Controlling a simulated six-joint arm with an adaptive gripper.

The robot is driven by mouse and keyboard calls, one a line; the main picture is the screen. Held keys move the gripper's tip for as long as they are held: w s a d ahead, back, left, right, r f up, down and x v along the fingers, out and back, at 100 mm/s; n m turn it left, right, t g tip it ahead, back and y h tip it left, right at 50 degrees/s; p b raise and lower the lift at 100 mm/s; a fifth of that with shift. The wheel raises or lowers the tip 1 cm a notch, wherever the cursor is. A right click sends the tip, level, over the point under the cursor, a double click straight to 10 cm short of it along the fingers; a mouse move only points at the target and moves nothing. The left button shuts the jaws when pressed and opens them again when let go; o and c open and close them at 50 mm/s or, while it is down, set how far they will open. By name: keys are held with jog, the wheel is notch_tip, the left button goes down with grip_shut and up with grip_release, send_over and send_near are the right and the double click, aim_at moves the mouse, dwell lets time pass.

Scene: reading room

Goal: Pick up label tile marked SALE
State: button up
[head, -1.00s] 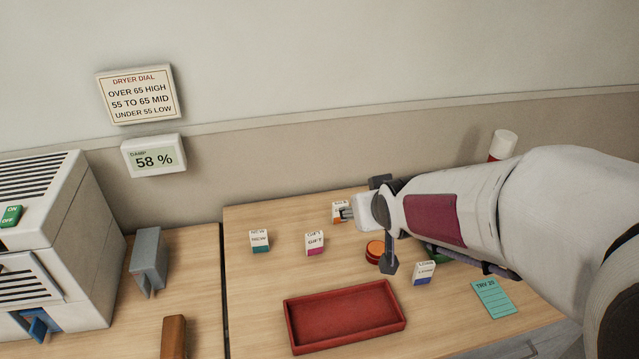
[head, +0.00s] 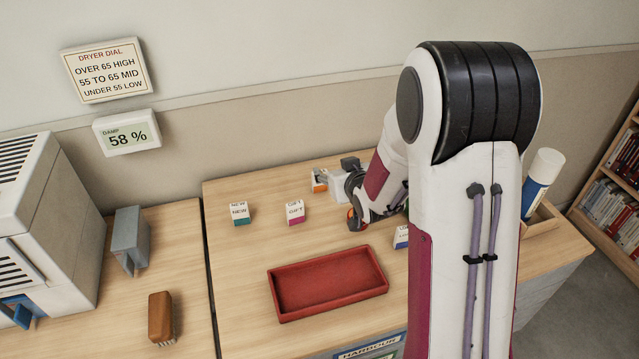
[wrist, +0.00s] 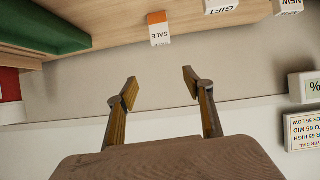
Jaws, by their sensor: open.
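The SALE tile (wrist: 159,29) is white with an orange end and shows in the wrist view beyond my fingertips. In the head view the SALE tile (head: 319,182) stands at the back of the table, partly hidden, its lettering not readable. My gripper (wrist: 158,85) is open and empty, its two fingers apart, with a gap between them and the tile. In the head view my gripper (head: 338,182) is just right of the tile, its fingers mostly hidden.
The GIFT tile (head: 295,213) and NEW tile (head: 240,214) stand to the left. A blue-ended tile (head: 401,238) is partly behind my arm. A red tray (head: 325,306) lies in front. A wooden brush (head: 160,315) and grey holder (head: 127,240) stand on the left table.

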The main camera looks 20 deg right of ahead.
notch_tip(320, 180, down, 6)
jog(key=w+t, duration=0.1)
jog(key=w, duration=0.1)
jog(key=shift+w+d+r+y, duration=0.2)
jog(key=shift+d+r+y, duration=0.05)
jog(key=shift+y, duration=0.05)
jog(key=shift+w, duration=0.1)
jog(key=shift+x, duration=1.25)
jog(key=shift+a+f, duration=0.1)
jog(key=shift+w+a+f, duration=0.25)
jog(key=shift+w+f, duration=0.25)
jog(key=shift+w, duration=0.2)
jog(key=shift+x, duration=1.7)
jog(key=shift+a, duration=0.1)
jog(key=c, duration=1.4)
